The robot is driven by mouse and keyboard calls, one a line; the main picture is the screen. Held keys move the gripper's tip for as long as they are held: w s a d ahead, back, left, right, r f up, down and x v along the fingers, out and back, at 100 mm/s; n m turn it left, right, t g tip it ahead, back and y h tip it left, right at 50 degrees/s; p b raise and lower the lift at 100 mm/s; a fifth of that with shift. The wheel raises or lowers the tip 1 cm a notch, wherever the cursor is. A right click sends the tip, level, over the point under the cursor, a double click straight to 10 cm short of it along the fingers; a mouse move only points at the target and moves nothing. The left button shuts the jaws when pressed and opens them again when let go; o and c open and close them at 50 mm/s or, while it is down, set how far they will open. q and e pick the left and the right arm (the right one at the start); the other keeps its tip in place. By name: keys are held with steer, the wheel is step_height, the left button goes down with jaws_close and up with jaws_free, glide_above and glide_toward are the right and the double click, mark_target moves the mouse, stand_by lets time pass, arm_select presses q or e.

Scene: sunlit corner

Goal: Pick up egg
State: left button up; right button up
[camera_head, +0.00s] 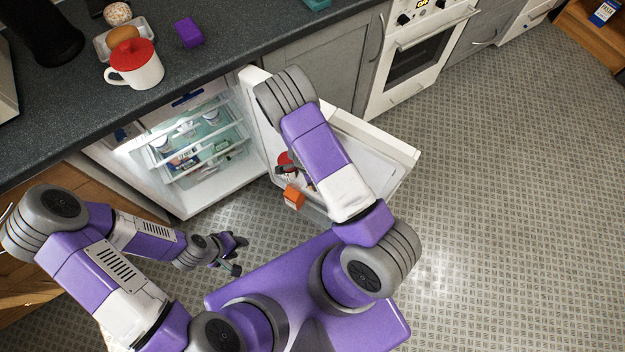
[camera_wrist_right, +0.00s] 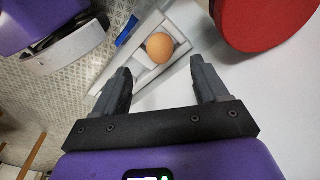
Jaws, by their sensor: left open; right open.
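A brown egg (camera_wrist_right: 160,47) sits in a narrow white rack (camera_wrist_right: 137,68) in the right wrist view. My right gripper (camera_wrist_right: 160,72) is open and empty, with its fingers pointing toward the egg. The egg shows between the fingertips and just beyond them, apart from both. In the head view my right arm reaches over the open fridge door (camera_head: 395,150), and I cannot make out this egg there. My left gripper (camera_head: 236,254) is open and empty, low in front of the fridge.
A large red round object (camera_wrist_right: 265,22) lies close to the right finger. An orange box (camera_head: 294,197) is by the door shelf. The open fridge (camera_head: 228,181) holds several items. On the counter stand a red-lidded mug (camera_head: 145,72), a tray with a brown roundish item (camera_head: 123,36) and a purple block (camera_head: 189,32).

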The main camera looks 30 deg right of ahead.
steer(key=f+b, duration=0.1)
steer(key=f, duration=0.3)
steer(key=f+b, duration=0.1)
steer(key=f, duration=0.1)
steer(key=shift+d+b, duration=0.35)
steer(key=shift+d, duration=0.05)
steer(key=shift+r, duration=0.15)
steer(key=c, duration=0.8)
